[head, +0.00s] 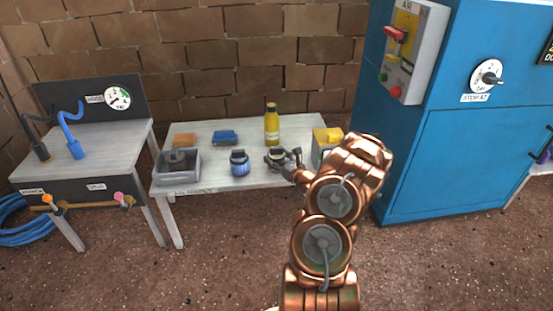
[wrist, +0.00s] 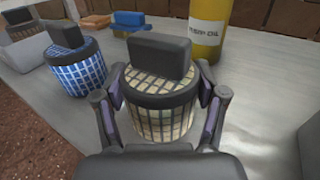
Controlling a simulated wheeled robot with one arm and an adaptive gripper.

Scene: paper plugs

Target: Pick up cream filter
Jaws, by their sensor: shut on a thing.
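The cream filter (wrist: 158,104) is a short cylinder with a cream gridded side, dark end rims and a dark block-shaped handle on top. It stands upright between the fingers of my gripper (wrist: 160,106) in the wrist view. My gripper is shut on its sides, one finger at each side. In the head view my gripper (head: 285,160) is over the front middle of the white table, and the cream filter (head: 276,155) is partly hidden by it. I cannot tell whether its base touches the table.
A blue gridded filter (wrist: 75,68) stands close at left. A yellow oil bottle (head: 271,126) stands behind. A grey bin (head: 178,168), an orange block (head: 184,140) and a blue item (head: 226,136) are on the white table (head: 208,152). A yellow-topped box (head: 326,137) is at right, near the blue cabinet (head: 455,150).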

